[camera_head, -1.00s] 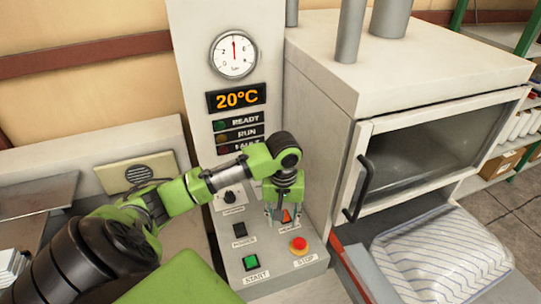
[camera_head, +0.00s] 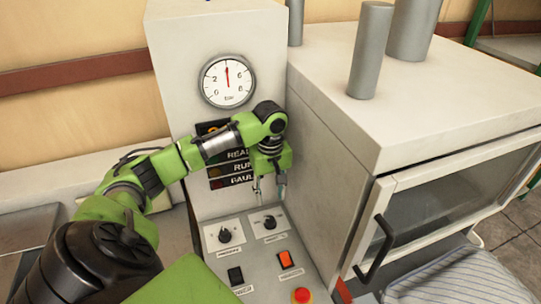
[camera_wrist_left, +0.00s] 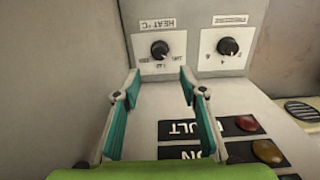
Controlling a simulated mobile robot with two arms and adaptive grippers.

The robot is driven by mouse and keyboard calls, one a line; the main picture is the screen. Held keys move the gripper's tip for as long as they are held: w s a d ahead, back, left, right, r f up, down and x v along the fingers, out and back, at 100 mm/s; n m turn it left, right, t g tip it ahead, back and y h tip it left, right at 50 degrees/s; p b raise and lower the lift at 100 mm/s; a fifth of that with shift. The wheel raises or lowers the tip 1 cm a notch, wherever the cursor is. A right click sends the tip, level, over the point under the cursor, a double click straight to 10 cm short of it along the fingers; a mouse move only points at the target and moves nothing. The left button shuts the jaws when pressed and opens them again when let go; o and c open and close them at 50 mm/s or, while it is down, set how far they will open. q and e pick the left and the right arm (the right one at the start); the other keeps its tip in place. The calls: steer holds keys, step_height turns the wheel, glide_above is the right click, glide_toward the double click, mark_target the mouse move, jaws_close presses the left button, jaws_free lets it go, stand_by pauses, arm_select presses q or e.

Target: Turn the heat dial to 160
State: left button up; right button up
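The heat dial (camera_head: 270,222) is a black knob on a white plate, the right one of two knobs on the sloping control panel (camera_head: 262,262). It also shows upside down in the left wrist view (camera_wrist_left: 160,49), under the label "HEAT °C"; its exact setting is too small to read. My left gripper (camera_head: 270,191) is open and empty, pointing down just above and behind the heat dial, apart from it. In the left wrist view, the dial lies beyond and between the two fingertips (camera_wrist_left: 158,76). My right gripper is not in view.
The pressure dial (camera_head: 224,236) is just left of the heat dial. A lit orange switch (camera_head: 285,259), a black switch (camera_head: 235,275) and a red stop button (camera_head: 302,296) lie nearer. The oven (camera_head: 335,150) stands close on the right. My arm mostly covers the temperature display.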

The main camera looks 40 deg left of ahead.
arm_select(q)
steer(key=p, duration=0.1)
glide_above(270, 219)
step_height(270, 219, down, 6)
steer(key=shift+s+r, duration=0.1)
steer(key=shift+r, duration=0.05)
step_height(270, 219, down, 4)
steer(key=shift+f+p, duration=0.1)
steer(key=shift+p, duration=0.25)
steer(key=shift+f, duration=0.6)
steer(key=c, duration=0.9)
jaws_close()
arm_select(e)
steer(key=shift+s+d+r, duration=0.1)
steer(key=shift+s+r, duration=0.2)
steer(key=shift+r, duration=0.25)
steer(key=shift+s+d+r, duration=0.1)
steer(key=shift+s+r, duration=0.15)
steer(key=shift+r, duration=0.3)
